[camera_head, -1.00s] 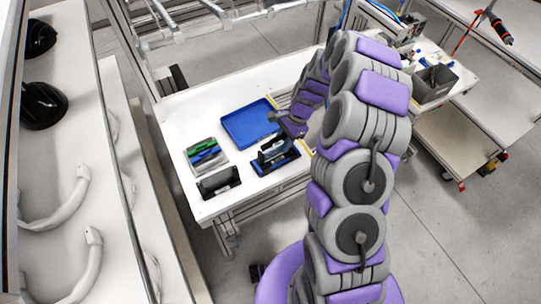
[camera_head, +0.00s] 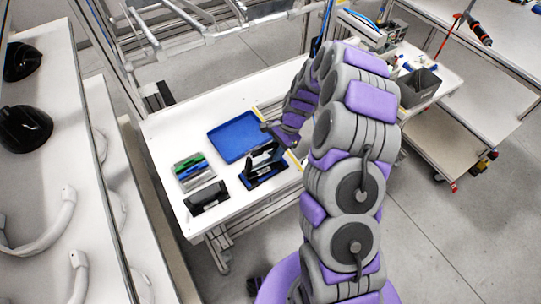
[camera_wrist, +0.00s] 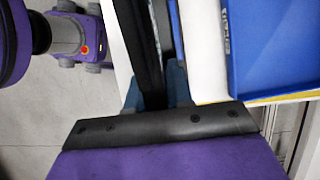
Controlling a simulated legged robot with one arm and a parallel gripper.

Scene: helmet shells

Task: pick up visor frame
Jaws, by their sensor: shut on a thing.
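The visor frame (camera_head: 254,163) is a dark, upright frame at the front right of the white table, at a blue-edged black base (camera_head: 263,182). My gripper (camera_head: 279,142) is at its top right end. In the wrist view the frame is a long black bar (camera_wrist: 146,50) running up the picture between the blue-grey fingers of my gripper (camera_wrist: 156,88), which are shut on it. I cannot tell whether the frame is touching the base. My arm hides part of the table's right side.
A blue tray (camera_head: 238,136) lies behind the frame. To its left are a grey tray (camera_head: 190,180) with green and blue pieces and a black part (camera_head: 208,198). Black helmet shells (camera_head: 22,128) stand on the left shelf. A grey bin (camera_head: 418,88) is on the right cart.

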